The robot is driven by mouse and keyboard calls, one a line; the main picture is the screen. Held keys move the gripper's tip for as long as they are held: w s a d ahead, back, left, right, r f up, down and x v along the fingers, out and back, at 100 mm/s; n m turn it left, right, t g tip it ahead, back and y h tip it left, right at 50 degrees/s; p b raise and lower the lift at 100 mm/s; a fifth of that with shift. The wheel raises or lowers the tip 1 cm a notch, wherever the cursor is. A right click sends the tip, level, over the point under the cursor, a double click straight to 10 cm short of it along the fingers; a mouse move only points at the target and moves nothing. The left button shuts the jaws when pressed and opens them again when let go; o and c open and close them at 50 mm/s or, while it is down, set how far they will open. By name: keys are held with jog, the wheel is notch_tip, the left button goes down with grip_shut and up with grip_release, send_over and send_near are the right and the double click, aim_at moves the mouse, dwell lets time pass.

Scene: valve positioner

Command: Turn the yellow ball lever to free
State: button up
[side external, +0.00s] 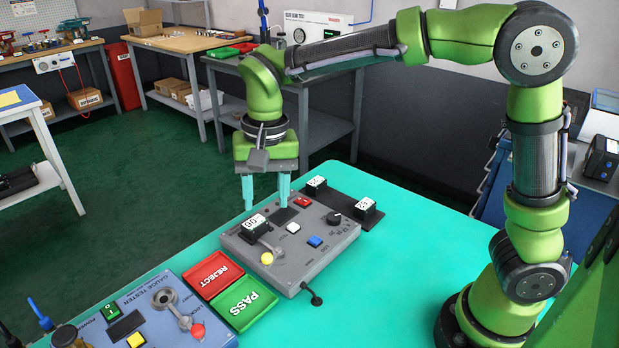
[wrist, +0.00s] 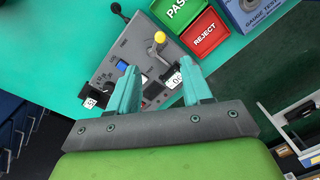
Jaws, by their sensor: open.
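The yellow ball lever (side external: 267,257) is on the grey valve positioner box (side external: 318,262), near its left front edge. In the wrist view the yellow ball (wrist: 160,37) shows beyond my fingertips, with its metal arm running down to the box. My gripper (side external: 266,206) is open, with its teal fingers pointing down over the far left part of the box. It also shows in the wrist view (wrist: 161,79), with nothing between its fingers. It is apart from the lever. The lever's printed position labels are too small to read.
The box carries a black block with a white label (side external: 255,223), red, white and blue buttons and a black knob (side external: 334,217). Red REJECT (side external: 213,274) and green PASS (side external: 245,302) trays lie to its left. The teal table (side external: 400,262) is clear to the right.

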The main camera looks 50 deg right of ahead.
aim_at(267, 256)
jog(key=f+m, duration=0.1)
jog(key=f, duration=0.4)
jog(key=f+m, duration=0.1)
jog(key=f, duration=0.4)
jog(key=w+f+m, duration=0.1)
jog(key=f, duration=0.4)
jog(key=shift+w+a+f+m+g+h, duration=0.1)
jog(key=shift+a+m+g+h, duration=0.05)
jog(key=shift+m+g+h, duration=0.15)
grip_shut()
